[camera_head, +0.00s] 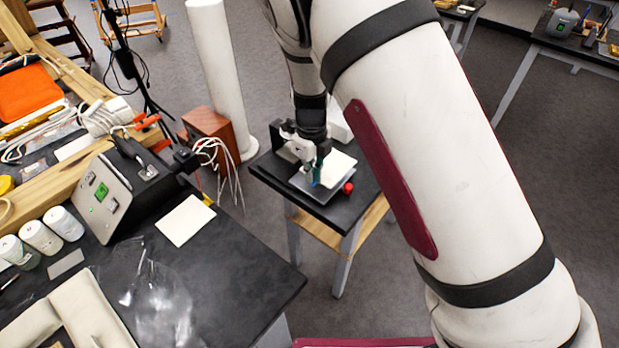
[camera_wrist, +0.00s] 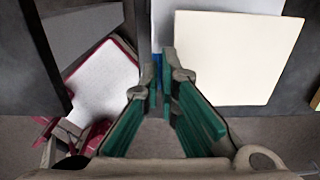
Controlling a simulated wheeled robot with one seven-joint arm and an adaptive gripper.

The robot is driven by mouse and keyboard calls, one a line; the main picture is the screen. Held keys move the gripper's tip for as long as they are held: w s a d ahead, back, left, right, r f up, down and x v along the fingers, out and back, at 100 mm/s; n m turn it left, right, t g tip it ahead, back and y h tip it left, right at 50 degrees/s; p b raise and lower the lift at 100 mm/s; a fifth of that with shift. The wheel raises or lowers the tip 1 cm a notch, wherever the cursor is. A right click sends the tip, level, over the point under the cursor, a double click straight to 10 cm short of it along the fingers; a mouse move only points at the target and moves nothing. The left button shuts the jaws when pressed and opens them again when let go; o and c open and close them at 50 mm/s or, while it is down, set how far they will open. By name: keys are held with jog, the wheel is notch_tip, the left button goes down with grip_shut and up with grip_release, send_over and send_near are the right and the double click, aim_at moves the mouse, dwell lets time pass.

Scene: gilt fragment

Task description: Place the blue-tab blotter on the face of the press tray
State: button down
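The blotter (camera_head: 341,168), a cream square sheet, is over the grey press tray (camera_head: 318,193) on the small black-topped table. In the wrist view, the blotter (camera_wrist: 238,55) covers the tray's right part, and a grey strip of tray (camera_wrist: 165,18) shows beyond its left edge. I cannot tell whether the sheet rests fully on the face. A blue tab (camera_wrist: 156,60) shows at its left side, between my fingertips. My gripper (camera_head: 317,178) points down at that edge. In the wrist view, my gripper (camera_wrist: 162,72) has its green-padded fingers closed together on the tab, which they partly hide.
A red knob (camera_head: 348,188) sits at the tray's right. A second pale sheet (camera_head: 185,220) with a yellow tab lies on the black bench at left. A control box (camera_head: 103,200) and white jars (camera_head: 42,238) stand on that bench. A white column (camera_head: 217,75) stands behind.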

jog(key=shift+w+a, duration=0.15)
jog(key=shift+w, duration=0.3)
jog(key=shift+w+f, duration=0.2)
jog(key=shift+f, duration=0.1)
jog(key=shift+a+f+p, duration=0.1)
jog(key=shift+f+p, duration=0.25)
jog(key=shift+f, duration=1.15)
jog(key=shift+f, duration=0.15)
jog(key=c, duration=1.8)
grip_release()
